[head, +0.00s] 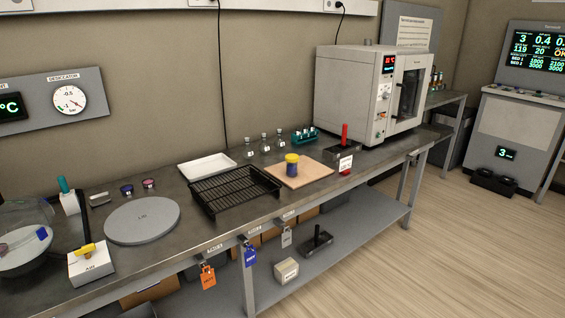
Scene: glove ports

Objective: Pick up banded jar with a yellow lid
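The jar with a yellow lid (292,166) stands upright on a tan square board (313,176) on the grey workbench. Its body looks dark blue; any bands are too small to make out clearly. Nothing touches the jar from the sides. Neither of my grippers shows in the head view.
A black wire rack (234,190) sits just left of the board, with a white tray (206,165) behind it. Several small bottles (264,143) stand behind the board. A white oven (350,98) and a black block with a red handle (344,143) are to the right. A grey disc (142,221) lies left. The floor in front is clear.

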